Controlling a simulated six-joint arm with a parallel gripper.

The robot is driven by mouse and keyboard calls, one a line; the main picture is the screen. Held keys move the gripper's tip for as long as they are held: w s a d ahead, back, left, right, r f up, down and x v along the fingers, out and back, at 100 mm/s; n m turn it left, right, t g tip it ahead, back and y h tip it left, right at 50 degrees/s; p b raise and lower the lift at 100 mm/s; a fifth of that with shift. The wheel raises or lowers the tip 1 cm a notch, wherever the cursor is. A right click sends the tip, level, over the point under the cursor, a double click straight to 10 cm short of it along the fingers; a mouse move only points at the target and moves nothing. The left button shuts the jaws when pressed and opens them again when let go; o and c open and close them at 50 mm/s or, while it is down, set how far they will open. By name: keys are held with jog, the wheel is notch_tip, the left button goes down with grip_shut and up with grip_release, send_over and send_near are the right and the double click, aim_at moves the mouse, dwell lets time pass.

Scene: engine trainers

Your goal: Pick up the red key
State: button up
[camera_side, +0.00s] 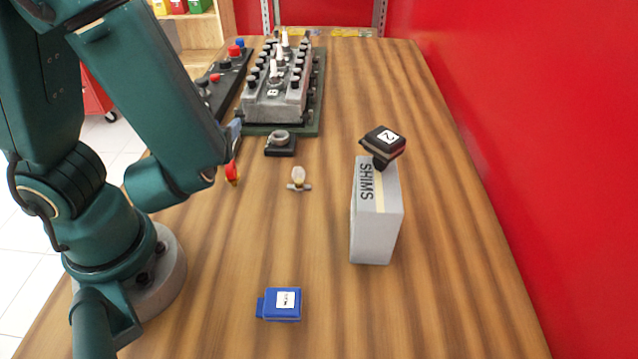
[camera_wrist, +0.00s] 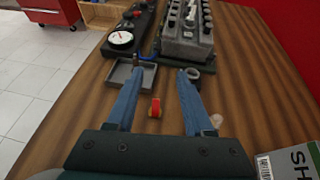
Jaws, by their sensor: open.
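The red key (camera_side: 232,173) is a small red piece with a yellow part, seen just right of my arm's lower end in the side view. In the wrist view the red key (camera_wrist: 155,107) appears between the two blue fingers, nearer the left one, with wood visible around it. My gripper (camera_wrist: 160,74) is open, its fingers spread and nothing held between them. In the side view only a bit of a blue finger shows past the arm, so the gap to the key is hard to judge.
An engine block (camera_side: 275,97) stands on a green base at the back. A black ring part (camera_side: 281,142), a small pale part (camera_side: 298,179), a grey SHIMS box (camera_side: 376,215) with a black block (camera_side: 383,143) on top, and a blue block (camera_side: 281,304) stand around. A shallow tray (camera_wrist: 147,66) lies near the left finger.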

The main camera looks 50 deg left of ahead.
aim_at(233, 162)
notch_tip(233, 162, down, 9)
jog(key=shift+r, duration=0.1)
jog(key=shift+x, duration=2.55)
grip_shut()
